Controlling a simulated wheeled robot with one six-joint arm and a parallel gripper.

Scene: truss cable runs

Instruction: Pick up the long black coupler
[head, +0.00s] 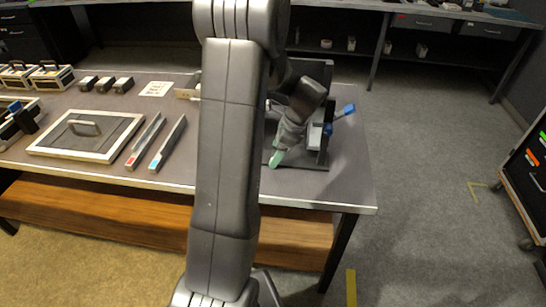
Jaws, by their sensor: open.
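My gripper (280,150) is low over the black stand at the right end of the table, past my raised arm. It is small and seen from behind, with a green tip showing; it is open, and I see nothing held in it. I cannot single out the long black coupler with certainty. Three short black blocks (105,84) stand at the back left of the table. The black stand (322,80) holds pieces with blue ends (345,110) close to the right of my gripper. My arm hides the middle of the table.
The grey table (215,180) carries a framed panel with a handle (126,132), two long narrow bars (168,143), a white card (156,89) and cases (50,76) at the far left. A wheeled case (535,165) stands at the right. Open floor lies between.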

